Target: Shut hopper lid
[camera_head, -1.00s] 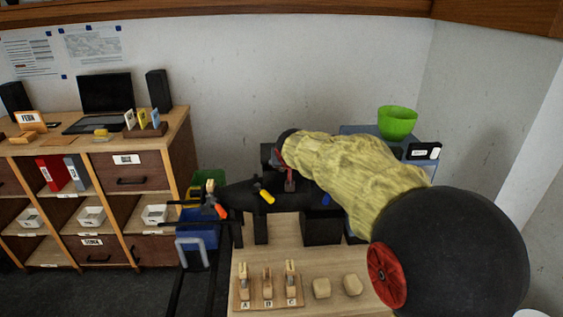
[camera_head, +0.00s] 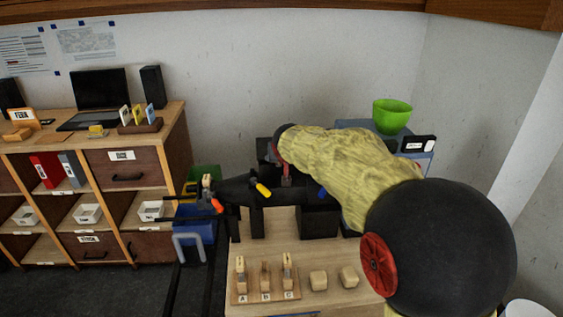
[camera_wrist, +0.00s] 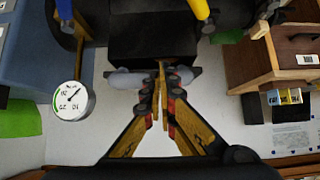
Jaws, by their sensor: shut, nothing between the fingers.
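A dark box-like part of the black machine (camera_head: 240,190) lies ahead of my gripper. In the wrist view this dark box (camera_wrist: 150,40) fills the top middle, between a blue peg and a yellow peg. I cannot tell for sure which surface is the hopper lid, or how far it stands open. My gripper (camera_wrist: 160,68) is shut and empty, its fingertips in front of a pale rounded bar (camera_wrist: 125,78) at the box's edge. Contact cannot be told. In the head view my yellow-sleeved arm reaches over the machine and mostly hides the gripper.
A white round gauge (camera_wrist: 73,101) is left of my gripper in the wrist view. A green bowl (camera_head: 392,116) stands at the back right. A peg board (camera_head: 265,297) and two pale blocks (camera_head: 318,280) sit at the table front. A shelf unit (camera_head: 110,140) stands left.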

